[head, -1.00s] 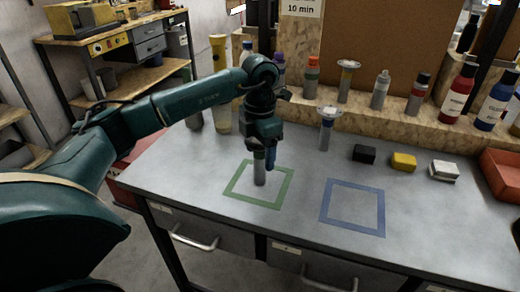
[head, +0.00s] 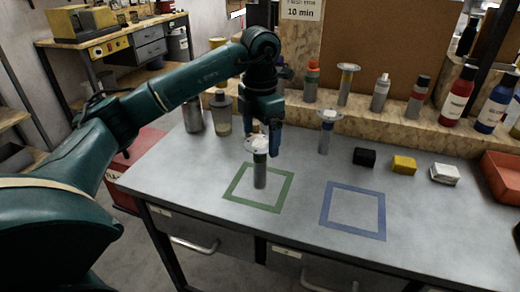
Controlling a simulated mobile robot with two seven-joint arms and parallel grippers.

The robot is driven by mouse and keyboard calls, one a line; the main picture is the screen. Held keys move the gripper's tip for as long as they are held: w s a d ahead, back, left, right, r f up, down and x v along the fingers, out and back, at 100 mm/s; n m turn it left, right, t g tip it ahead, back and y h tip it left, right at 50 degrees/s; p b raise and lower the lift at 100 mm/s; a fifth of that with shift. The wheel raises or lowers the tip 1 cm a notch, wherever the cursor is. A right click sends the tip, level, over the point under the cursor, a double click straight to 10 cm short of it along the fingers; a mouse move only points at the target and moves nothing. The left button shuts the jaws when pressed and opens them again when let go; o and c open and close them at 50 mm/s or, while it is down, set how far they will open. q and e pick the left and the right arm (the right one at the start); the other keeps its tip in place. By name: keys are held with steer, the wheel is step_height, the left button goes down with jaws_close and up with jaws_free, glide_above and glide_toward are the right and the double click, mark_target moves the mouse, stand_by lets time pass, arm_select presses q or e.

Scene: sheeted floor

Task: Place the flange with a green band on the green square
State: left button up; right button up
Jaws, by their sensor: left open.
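The flange with a green band (head: 260,172) stands upright on the table, inside the outline of the green square (head: 250,205). It has a pale, wide disc on top, a green band below it and a grey tube. My left gripper (head: 262,133) is open and points down at the flange's top, with one finger clearly visible behind and to the right of the disc. The flange is not held, though I cannot tell whether a finger touches the disc. My right gripper is not in view.
A flange with a blue band (head: 325,132) stands behind the empty blue square (head: 352,231). Black (head: 364,156), yellow (head: 403,164) and white (head: 445,174) blocks lie to the right, by a red bin (head: 502,175). A wooden ledge (head: 385,118) at the back holds several bottles and flanges.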

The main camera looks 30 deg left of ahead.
arm_select(q)
step_height(320, 180, up, 6)
steer(key=shift+r, duration=0.2)
steer(key=shift+s+f, duration=0.1)
stand_by(0.5)
